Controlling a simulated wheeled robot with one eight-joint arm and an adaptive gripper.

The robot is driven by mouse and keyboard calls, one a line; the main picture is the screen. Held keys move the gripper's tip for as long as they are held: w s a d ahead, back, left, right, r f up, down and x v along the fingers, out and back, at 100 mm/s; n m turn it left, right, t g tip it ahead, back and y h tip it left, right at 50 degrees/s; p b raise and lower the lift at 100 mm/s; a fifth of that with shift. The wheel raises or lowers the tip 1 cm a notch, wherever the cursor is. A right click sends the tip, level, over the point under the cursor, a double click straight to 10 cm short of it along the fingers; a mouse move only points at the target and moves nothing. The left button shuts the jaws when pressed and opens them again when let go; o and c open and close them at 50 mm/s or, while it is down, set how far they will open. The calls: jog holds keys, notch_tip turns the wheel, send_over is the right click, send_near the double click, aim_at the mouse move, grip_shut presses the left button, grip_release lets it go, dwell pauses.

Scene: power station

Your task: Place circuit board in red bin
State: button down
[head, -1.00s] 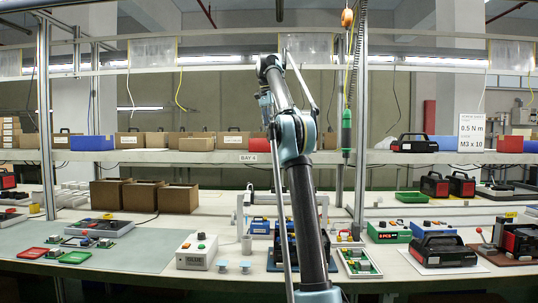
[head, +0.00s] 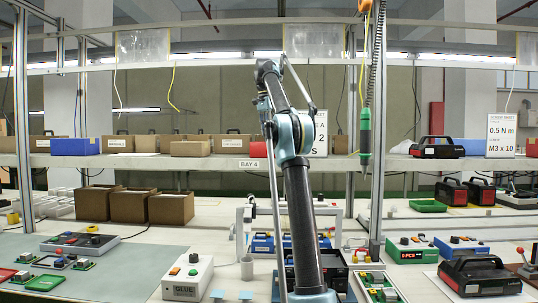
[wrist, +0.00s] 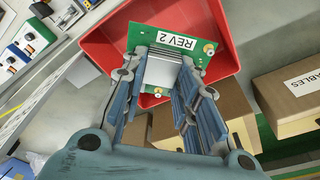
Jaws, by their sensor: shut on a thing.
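The green circuit board (wrist: 206,50), with a white "REV 2" label and a silver heat sink, shows in the wrist view. My gripper (wrist: 163,66) is shut on its heat sink. The board is in front of the red bin (wrist: 105,43), overlapping the opening in the picture; I cannot tell how far above the bin it is. In the head view a small red piece (head: 264,138), probably the bin, shows on the upper shelf beside my arm. My arm hides most of it. I cannot make out the gripper or the board there.
Cardboard boxes (wrist: 288,92) stand close to the bin in the wrist view. In the head view, the shelf also holds a blue bin (head: 75,146) and a black and red case (head: 437,148). A green hanging screwdriver (head: 365,130) and an upright post (head: 377,200) are right of my arm.

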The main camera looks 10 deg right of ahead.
jog(key=shift+d+f, duration=0.1)
jog(key=shift+f, duration=4.25)
jog(key=c, duration=1.2)
grip_release()
jog(key=shift+c, duration=0.2)
jog(key=shift+r, duration=0.1)
jog(key=shift+s+a+r, duration=0.15)
jog(key=shift+a+r, duration=0.1)
jog(key=shift+r, duration=1.7)
jog(key=shift+s+a+r, duration=0.2)
jog(key=shift+a+r, duration=0.05)
jog(key=shift+r, duration=1.7)
jog(key=shift+s+a+r, duration=0.15)
jog(key=shift+a+r, duration=0.1)
jog(key=shift+r, duration=1.7)
